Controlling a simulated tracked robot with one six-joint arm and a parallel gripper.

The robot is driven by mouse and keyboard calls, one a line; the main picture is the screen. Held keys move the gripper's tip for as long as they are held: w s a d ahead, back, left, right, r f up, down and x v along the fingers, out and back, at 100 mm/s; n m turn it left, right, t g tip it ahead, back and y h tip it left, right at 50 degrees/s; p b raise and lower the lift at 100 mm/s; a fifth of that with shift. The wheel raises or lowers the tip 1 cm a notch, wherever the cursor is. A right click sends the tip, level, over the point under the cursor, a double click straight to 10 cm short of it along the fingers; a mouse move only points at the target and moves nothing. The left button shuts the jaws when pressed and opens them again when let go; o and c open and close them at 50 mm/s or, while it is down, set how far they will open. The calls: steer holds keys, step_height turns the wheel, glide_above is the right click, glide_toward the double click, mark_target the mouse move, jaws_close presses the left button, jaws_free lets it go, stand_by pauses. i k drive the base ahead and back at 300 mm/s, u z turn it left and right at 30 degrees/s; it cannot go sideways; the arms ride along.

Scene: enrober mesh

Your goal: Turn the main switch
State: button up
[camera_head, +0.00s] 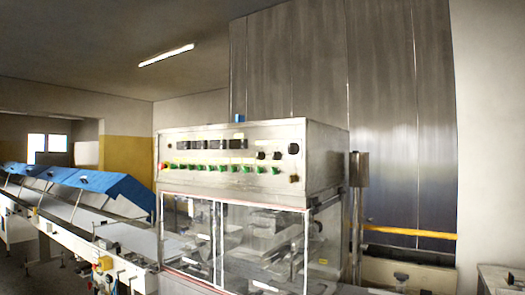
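A steel machine cabinet (225,133) with a control panel stands in the middle of the head view. Its panel carries a row of green knobs or buttons (230,169) with a red one at the left end. Above them are dark square displays (211,145). Black round knobs sit to the right, the rightmost one (293,148) near the panel's edge. A small dark fitting (293,178) is below it. A yellow box with a reddish spot (105,263) is on the conveyor's side at lower left. I cannot tell which of these is the main switch. My gripper is not in view.
Clear-windowed doors (250,243) close the machine's lower front. A conveyor (75,213) with blue covers (103,187) runs off to the left. A tall steel wall (385,120) and a yellow bar (410,231) are behind at right. A pale surface (495,278) is at lower right.

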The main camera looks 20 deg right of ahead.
mark_target(293, 149)
steer(key=u, duration=0.6)
steer(key=i, duration=1)
steer(key=u, duration=0.2)
